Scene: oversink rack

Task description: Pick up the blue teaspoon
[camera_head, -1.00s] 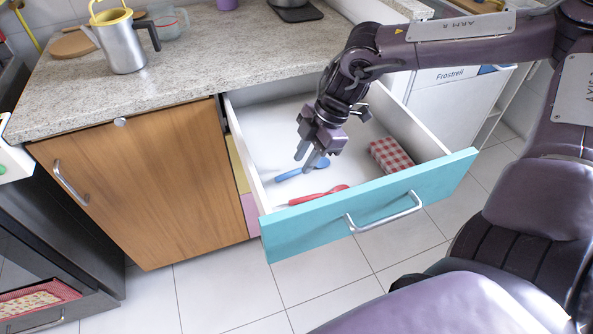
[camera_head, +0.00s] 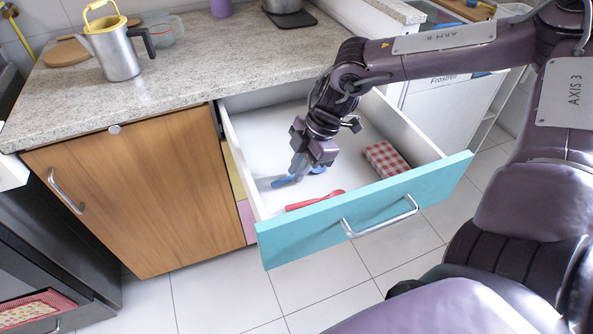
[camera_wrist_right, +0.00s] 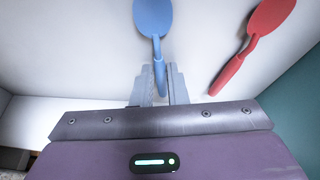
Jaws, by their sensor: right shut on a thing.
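The blue teaspoon (camera_head: 281,183) is in the open drawer, partly hidden behind my right gripper (camera_head: 297,176) in the head view. In the right wrist view, the blue teaspoon's bowl (camera_wrist_right: 153,16) points away from me. Its handle lies between the two grey fingers of my right gripper (camera_wrist_right: 159,88), which are shut on it. I cannot tell whether the teaspoon touches the drawer floor. My left gripper is not in view.
A red spoon (camera_head: 318,200) lies near the drawer front, beside the blue one. A red-checked box (camera_head: 385,159) sits at the drawer's right. The teal drawer front (camera_head: 370,210) and white side walls surround my gripper. The drawer floor behind is bare.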

